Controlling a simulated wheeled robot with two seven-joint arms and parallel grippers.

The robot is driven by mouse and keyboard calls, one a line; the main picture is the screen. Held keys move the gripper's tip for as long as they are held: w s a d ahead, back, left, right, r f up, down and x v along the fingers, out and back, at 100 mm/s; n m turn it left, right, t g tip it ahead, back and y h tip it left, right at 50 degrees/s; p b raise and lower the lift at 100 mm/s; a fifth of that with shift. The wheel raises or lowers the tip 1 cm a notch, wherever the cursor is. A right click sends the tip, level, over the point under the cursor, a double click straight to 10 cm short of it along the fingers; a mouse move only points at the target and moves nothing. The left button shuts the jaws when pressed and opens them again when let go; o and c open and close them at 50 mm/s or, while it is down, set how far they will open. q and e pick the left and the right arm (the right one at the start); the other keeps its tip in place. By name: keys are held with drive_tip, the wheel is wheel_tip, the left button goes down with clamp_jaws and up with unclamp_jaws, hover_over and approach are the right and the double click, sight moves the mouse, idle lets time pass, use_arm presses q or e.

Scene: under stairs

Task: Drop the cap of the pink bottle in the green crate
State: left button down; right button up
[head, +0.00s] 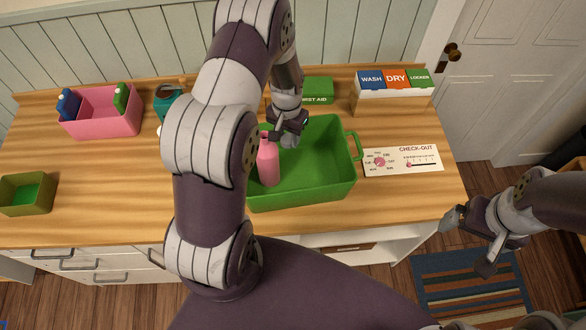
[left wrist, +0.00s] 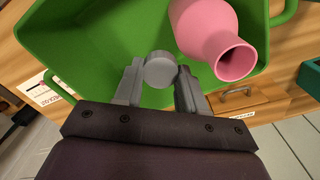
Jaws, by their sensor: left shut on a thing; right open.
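The pink bottle (head: 268,163) stands upright at the left end of the green crate (head: 335,165) and appears to be inside it. In the left wrist view the pink bottle (left wrist: 210,30) shows an open, uncapped mouth. My left gripper (head: 290,127) is over the green crate, just right of and above the bottle's neck. In the left wrist view my left gripper (left wrist: 161,85) is shut on a round grey cap (left wrist: 160,68), held apart from the bottle, with the crate (left wrist: 90,50) behind it. My right gripper (head: 468,242) is open and empty, off the counter's right front.
A pink bin (head: 100,124) with blue and green bottles stands at the back left. A small green box (head: 27,194) is at the left. A first aid box (head: 317,91), a wash-dry-locker box (head: 393,95) and a check-out card (head: 403,160) lie behind and right of the crate.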

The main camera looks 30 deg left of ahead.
use_arm(q)
wheel_tip(320, 180, down, 3)
drive_tip(key=shift+w+f+b, duration=0.15)
drive_tip(key=shift+f+b, duration=0.05)
drive_tip(key=shift+b, duration=0.7)
drive_tip(key=shift+f, duration=0.25)
drive_tip(key=shift+s+r, duration=0.1)
drive_tip(key=shift+s, duration=0.15)
drive_tip(key=c, duration=0.6)
unclamp_jaws()
drive_tip(key=shift+w, duration=0.1)
use_arm(e)
wheel_tip(320, 180, down, 3)
drive_tip(key=shift+r, duration=0.1)
use_arm(q)
drive_tip(key=shift+o, duration=0.2)
